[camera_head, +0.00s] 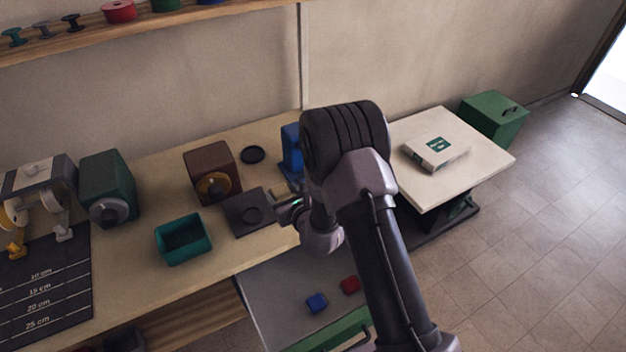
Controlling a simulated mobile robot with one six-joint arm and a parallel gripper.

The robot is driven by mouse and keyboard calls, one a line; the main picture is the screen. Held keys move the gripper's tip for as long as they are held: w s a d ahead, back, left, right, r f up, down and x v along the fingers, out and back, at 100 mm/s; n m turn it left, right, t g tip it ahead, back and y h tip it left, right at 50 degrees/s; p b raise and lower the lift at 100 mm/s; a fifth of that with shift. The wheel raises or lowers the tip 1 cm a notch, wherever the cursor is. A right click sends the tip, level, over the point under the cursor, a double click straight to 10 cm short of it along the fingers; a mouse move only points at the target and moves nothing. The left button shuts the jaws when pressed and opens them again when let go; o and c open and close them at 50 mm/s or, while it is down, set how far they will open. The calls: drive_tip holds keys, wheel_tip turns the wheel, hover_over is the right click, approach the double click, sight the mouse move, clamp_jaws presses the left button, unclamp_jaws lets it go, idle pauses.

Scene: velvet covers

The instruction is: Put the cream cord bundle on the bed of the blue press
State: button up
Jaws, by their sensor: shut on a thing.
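The blue press (291,148) stands at the back right of the workbench. My arm hides most of it, and I cannot see its bed clearly. My gripper (281,204) is over the bench in front of the blue press, partly hidden by my own wrist. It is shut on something. A small cream-yellow thing (279,189), probably the cream cord bundle, shows right at the fingertips. It is too small and too covered to tell its shape or whether it touches the surface below.
A dark square plate (244,221) lies just left of my gripper. A brown machine (208,165), a green machine (106,182) and a teal bin (183,250) stand further left. A black disc (252,155) lies behind. A white table with a box (436,152) is at right.

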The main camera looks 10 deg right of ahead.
drive_tip(key=w+d+b, duration=0.1)
drive_tip(key=w+d, duration=0.1)
drive_tip(key=d, duration=0.1)
drive_tip(key=w+d+f, duration=0.1)
drive_tip(key=w+d, duration=0.2)
drive_tip(key=d, duration=0.1)
drive_tip(key=w+d+b, duration=0.1)
drive_tip(key=w+d, duration=0.2)
drive_tip(key=d, duration=0.1)
drive_tip(key=shift+w+f+b, duration=0.1)
drive_tip(key=shift+f+b, duration=0.2)
drive_tip(key=f, duration=0.1)
drive_tip(key=f+b, duration=0.1)
drive_tip(key=f, duration=0.1)
drive_tip(key=shift+w+d+f+b, duration=0.1)
drive_tip(key=shift+w+d+b, duration=0.1)
drive_tip(key=shift+d+b, duration=0.15)
drive_tip(key=shift+w+f, duration=0.1)
drive_tip(key=shift+f, duration=0.15)
drive_tip(key=shift+r, duration=0.15)
drive_tip(key=shift+f+b, duration=0.55)
drive_tip(key=shift+f, duration=0.05)
